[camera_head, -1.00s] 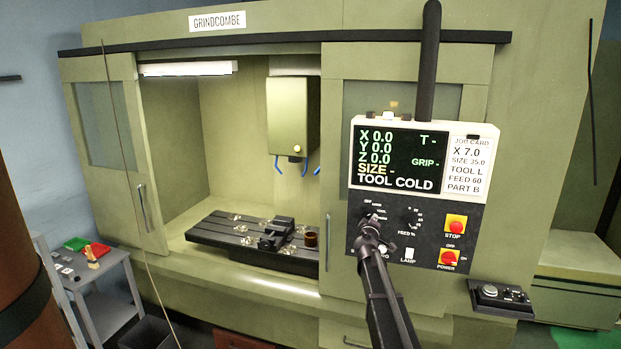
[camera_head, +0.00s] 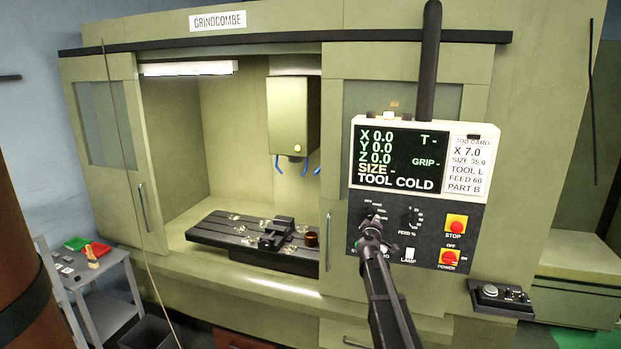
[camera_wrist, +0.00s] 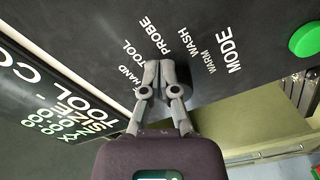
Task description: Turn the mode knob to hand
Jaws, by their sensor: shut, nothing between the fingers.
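The control panel (camera_head: 447,235) hangs on the right of the machine front. In the head view the dark mode knob (camera_head: 369,209) shows just above my gripper (camera_head: 371,224), partly hidden by it. My gripper is shut with nothing between its fingers and is close in front of the panel. In the wrist view my fingertips (camera_wrist: 161,68) lie together over the dial beside the printed words HAND (camera_wrist: 130,77), TOOL, PROBE, WASH, WARM and MODE (camera_wrist: 229,55).
The screen (camera_head: 400,160) above the knobs reads TOOL COLD. The feed knob (camera_head: 409,216), lamp switch (camera_head: 409,254), red stop button (camera_head: 456,224) and power switch (camera_head: 449,258) are to the right. A green button (camera_wrist: 305,41) shows in the wrist view.

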